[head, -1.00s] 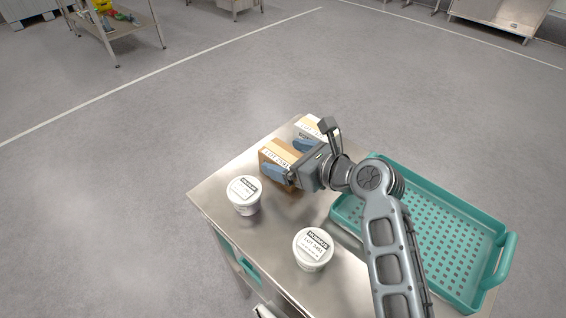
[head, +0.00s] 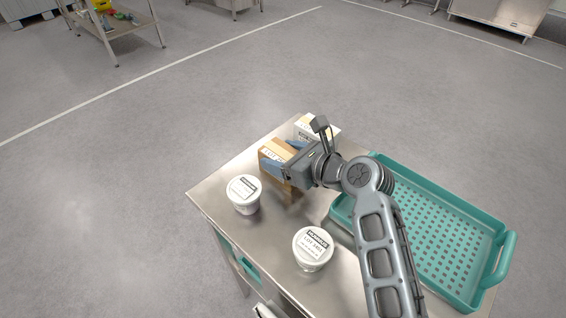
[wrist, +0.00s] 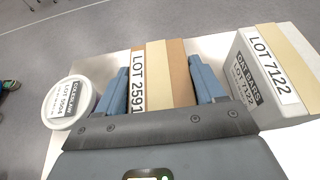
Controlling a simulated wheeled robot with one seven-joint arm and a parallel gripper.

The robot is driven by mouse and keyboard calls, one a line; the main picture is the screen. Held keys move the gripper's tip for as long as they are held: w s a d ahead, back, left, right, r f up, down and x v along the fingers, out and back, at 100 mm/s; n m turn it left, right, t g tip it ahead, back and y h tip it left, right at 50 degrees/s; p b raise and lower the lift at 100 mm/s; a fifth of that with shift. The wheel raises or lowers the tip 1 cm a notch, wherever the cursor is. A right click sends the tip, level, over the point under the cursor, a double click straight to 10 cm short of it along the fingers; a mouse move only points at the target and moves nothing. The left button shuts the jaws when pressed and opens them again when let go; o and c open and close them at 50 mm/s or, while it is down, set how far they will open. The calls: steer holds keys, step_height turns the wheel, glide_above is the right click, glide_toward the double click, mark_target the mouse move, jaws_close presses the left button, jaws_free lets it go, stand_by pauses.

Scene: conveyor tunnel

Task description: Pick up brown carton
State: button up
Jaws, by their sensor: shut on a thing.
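The brown carton (head: 273,157) is near the far left part of the steel table in the head view, partly hidden by my gripper. In the wrist view the brown carton (wrist: 172,75) sits between the two blue fingers, with a white label reading LOT 2591 and a pale tape strip. My gripper (head: 284,160) is shut on it, one finger on each side. It also shows in the wrist view (wrist: 164,85). I cannot tell from these views whether the carton's base touches the table.
A white carton (head: 318,130) stands close beside the brown one; it shows right in the wrist view (wrist: 262,95). A white tub (head: 243,194) is on the other side, another (head: 313,248) nearer. A teal tray (head: 498,222) lies right on the steel table (head: 222,187).

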mark_target(289, 155)
steer(key=shift+c, duration=0.6)
steer(key=shift+r, duration=0.1)
steer(key=shift+r, duration=0.45)
steer(key=r, duration=0.2)
steer(key=d+r, duration=0.1)
steer(key=shift+s+d+r, duration=0.1)
steer(key=shift+d+r, duration=0.05)
steer(key=shift+r, duration=0.2)
steer(key=s+d+r, duration=0.3)
steer(key=d+r, duration=0.3)
steer(key=d, duration=0.3)
steer(key=shift+d+r, duration=0.15)
steer(key=shift+d, duration=0.25)
steer(key=shift+s, duration=0.1)
steer(key=o, duration=0.6)
steer(key=c, duration=0.9)
steer(key=shift+d, duration=0.1)
